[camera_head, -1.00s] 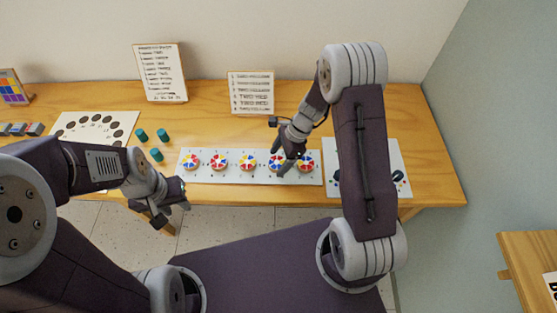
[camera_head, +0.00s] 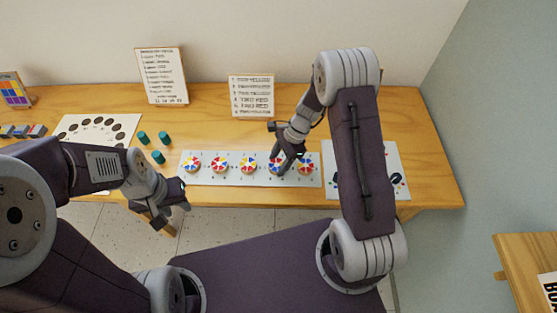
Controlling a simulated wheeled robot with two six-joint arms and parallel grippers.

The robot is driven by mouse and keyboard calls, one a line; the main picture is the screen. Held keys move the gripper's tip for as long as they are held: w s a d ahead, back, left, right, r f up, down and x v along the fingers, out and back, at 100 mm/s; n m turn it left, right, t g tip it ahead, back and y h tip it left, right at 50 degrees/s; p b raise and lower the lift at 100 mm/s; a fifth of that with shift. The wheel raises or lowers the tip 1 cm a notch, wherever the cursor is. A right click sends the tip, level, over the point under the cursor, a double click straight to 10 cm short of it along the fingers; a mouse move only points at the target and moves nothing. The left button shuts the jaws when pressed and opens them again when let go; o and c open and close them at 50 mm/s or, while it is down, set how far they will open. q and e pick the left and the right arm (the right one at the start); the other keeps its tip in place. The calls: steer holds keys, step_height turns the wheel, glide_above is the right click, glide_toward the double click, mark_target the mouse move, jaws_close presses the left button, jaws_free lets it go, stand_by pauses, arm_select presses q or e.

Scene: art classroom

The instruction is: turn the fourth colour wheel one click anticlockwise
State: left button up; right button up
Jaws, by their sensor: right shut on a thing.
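A pale strip (camera_head: 207,180) on the table carries a row of several colour wheels with red, yellow, blue and white sectors. The fourth colour wheel (camera_head: 275,165), counted from the left, is partly hidden by my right gripper (camera_head: 281,169). My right gripper reaches down onto this wheel and is shut on it. The third wheel (camera_head: 249,165) is to its left and the fifth wheel (camera_head: 305,166) to its right, close to the gripper. My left gripper (camera_head: 170,217) hangs in front of the table edge, apart from everything; its fingers are too small to judge.
Several green cylinders (camera_head: 158,157) stand left of the strip. A white sheet with dark round spots (camera_head: 88,129) lies further left. A board with dark knobs (camera_head: 387,160) is on the right, partly behind my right arm. Two text cards (camera_head: 161,76) (camera_head: 251,96) stand at the back.

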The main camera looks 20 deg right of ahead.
steer(key=shift+w+r+n+g+p, duration=0.15)
steer(key=shift+n+g+p, duration=0.3)
steer(key=shift+n, duration=0.45)
steer(key=n+g+p, duration=0.1)
steer(key=n, duration=0.1)
steer(key=shift+n+h, duration=0.3)
steer(key=shift+n, duration=0.1)
steer(key=shift+w+a+n+g+h, duration=0.1)
steer(key=shift+n+g+h, duration=0.25)
steer(key=shift+n, duration=0.9)
steer(key=shift+w+a+n+g+h, duration=0.1)
steer(key=shift+n+g+h, duration=0.2)
steer(key=shift+n, duration=0.95)
steer(key=o, duration=1.4)
steer(key=shift+s, duration=0.1)
steer(key=v, duration=0.9)
